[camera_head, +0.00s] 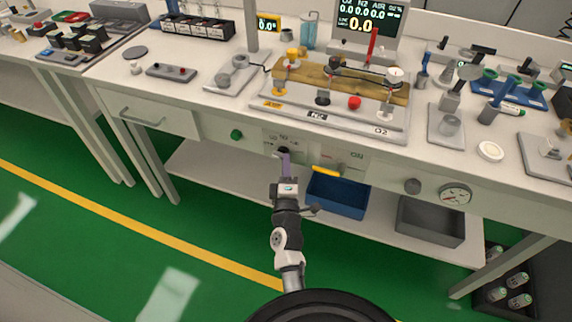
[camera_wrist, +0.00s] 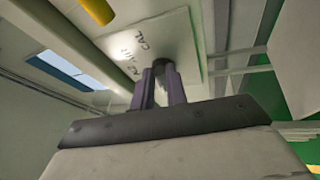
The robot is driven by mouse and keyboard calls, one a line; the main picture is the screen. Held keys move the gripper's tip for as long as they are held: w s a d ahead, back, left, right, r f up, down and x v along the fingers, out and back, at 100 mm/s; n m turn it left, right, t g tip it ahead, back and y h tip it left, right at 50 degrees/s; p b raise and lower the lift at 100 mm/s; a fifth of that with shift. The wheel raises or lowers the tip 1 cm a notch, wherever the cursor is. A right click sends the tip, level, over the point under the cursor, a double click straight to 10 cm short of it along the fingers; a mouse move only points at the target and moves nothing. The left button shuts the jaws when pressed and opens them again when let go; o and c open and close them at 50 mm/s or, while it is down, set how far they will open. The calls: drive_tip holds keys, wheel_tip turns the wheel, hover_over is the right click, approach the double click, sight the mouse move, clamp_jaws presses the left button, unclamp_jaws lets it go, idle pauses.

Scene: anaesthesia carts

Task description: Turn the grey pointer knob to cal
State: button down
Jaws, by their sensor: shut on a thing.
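The small label panel (camera_head: 268,139) is on the front of the bench, under the gas board. In the wrist view the panel (camera_wrist: 178,28) carries printed marks, with AIR and CAL legible. The grey pointer knob (camera_wrist: 162,63) stands out from this panel, mostly hidden between my fingers. My gripper (camera_head: 284,155) reaches up to the panel from below and in front. In the wrist view its two purple-grey fingers (camera_wrist: 160,78) are shut on the knob's sides. Which mark the knob points to cannot be told.
A yellow handle (camera_head: 327,171) sticks out just right of the panel. A green knob (camera_head: 236,134) is to its left. A blue bin (camera_head: 338,196) and a grey bin (camera_head: 431,221) stand on the shelf below. A round gauge (camera_head: 455,195) is farther right. The green floor in front is open.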

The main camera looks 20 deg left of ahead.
drive_tip(key=shift+m, duration=0.3)
drive_tip(key=shift+w+a+r+n+g+h+p, duration=0.15)
drive_tip(key=shift+a+n+g+h+p, duration=0.85)
drive_tip(key=shift+n+h, duration=2.8)
drive_tip(key=shift+s+a+r+n+g+h+p, duration=0.15)
drive_tip(key=shift+a+n+g+h+p, duration=0.7)
drive_tip(key=shift+n, duration=5.8)
drive_tip(key=shift+w+a+r+n+g+h+p, duration=0.35)
drive_tip(key=shift+n+h+p, duration=1.65)
drive_tip(key=shift+n, duration=3.25)
drive_tip(key=shift+s+a+f+h+b, duration=0.1)
drive_tip(key=shift+s+a+h+b, duration=0.1)
drive_tip(key=shift+h+b, duration=0.2)
drive_tip(key=c, duration=1.4)
unclamp_jaws()
